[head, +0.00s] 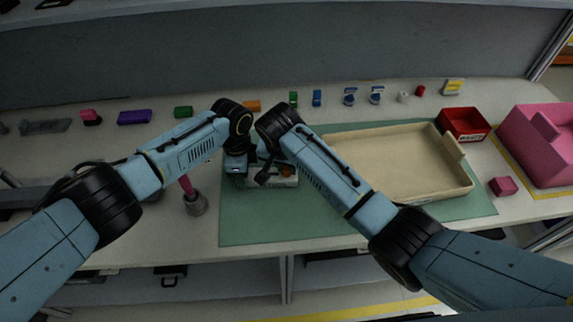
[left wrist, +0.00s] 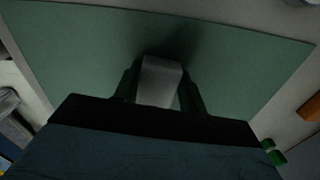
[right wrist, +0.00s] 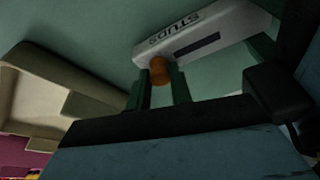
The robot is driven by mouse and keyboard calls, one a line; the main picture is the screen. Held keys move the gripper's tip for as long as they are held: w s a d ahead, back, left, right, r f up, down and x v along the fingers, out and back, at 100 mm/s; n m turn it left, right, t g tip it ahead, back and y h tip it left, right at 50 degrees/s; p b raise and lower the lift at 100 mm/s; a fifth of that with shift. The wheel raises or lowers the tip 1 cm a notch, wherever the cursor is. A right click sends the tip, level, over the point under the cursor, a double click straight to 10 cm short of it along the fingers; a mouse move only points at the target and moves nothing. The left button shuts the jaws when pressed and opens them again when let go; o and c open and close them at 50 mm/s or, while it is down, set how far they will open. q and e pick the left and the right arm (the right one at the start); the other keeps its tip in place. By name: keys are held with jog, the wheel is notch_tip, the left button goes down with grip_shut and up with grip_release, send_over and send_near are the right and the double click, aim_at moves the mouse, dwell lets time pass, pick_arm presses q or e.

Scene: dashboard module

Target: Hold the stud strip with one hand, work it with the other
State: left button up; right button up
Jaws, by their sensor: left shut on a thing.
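The stud strip (head: 287,182) is a pale bar at the left part of the green mat, partly hidden by my grippers. My left gripper (head: 240,172) is shut on its left end; in the left wrist view the pale end (left wrist: 160,82) sits between the fingers. In the right wrist view the strip (right wrist: 205,32) shows the word STUDS and a dark slot. An orange stud (right wrist: 160,70) stands at its near edge, between the fingertips of my right gripper (right wrist: 159,82). Whether those fingers press on the stud I cannot tell. The stud also shows in the head view (head: 286,171).
A beige tray (head: 398,200) lies right of the strip on the green mat (head: 290,227). A red bin (head: 464,123) and a pink bin (head: 540,145) stand further right. A magenta-handled tool (head: 193,198) stands left of the mat. Several small coloured parts line the back.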

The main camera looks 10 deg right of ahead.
grip_shut()
jog(key=shift+r, duration=0.1)
jog(key=shift+r, duration=3)
pick_arm(q)
jog(key=o, duration=1.4)
jog(key=shift+c, duration=0.2)
notch_tip(320, 180, up, 12)
